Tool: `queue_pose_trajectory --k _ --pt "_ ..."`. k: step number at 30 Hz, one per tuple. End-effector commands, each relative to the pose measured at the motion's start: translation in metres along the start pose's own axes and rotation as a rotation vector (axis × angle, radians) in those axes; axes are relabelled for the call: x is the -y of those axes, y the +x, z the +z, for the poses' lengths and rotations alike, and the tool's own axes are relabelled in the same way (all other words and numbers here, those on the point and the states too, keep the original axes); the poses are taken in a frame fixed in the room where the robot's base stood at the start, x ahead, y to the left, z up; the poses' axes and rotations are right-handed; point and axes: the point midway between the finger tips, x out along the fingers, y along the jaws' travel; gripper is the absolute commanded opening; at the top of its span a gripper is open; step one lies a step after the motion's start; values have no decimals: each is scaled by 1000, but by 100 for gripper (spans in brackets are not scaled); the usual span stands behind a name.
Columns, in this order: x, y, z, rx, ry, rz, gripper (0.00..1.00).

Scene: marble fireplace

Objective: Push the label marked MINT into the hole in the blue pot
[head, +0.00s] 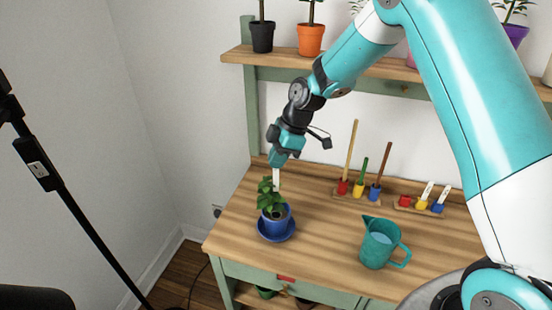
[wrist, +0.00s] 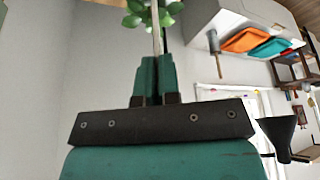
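The blue pot (head: 284,215) stands on a blue saucer (head: 276,237) at the table's front left and holds a leafy green plant (head: 267,193). My gripper (head: 278,160) is above the pot, pointing down, shut on a thin white label (head: 277,178). The label hangs upright, its lower end by the leaves; I cannot tell whether it touches the soil. Its lettering is not readable. In the wrist view, my gripper's fingers (wrist: 155,78) are closed around the label (wrist: 157,36), with leaves (wrist: 135,14) beside its far end. The hole is not visible.
A teal watering can (head: 378,243) stands right of the pot. A rack (head: 357,197) with handled tools and a small label holder (head: 420,206) with two white labels stand farther back. A shelf (head: 285,60) with potted plants is above. The tabletop between pot and can is clear.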

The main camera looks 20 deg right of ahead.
Motion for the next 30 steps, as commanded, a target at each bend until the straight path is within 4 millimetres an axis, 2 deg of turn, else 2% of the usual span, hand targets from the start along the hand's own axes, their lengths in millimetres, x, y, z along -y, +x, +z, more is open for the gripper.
queue_pose_trajectory --k 30 --pt "1 76 33 2 4 -2 0"
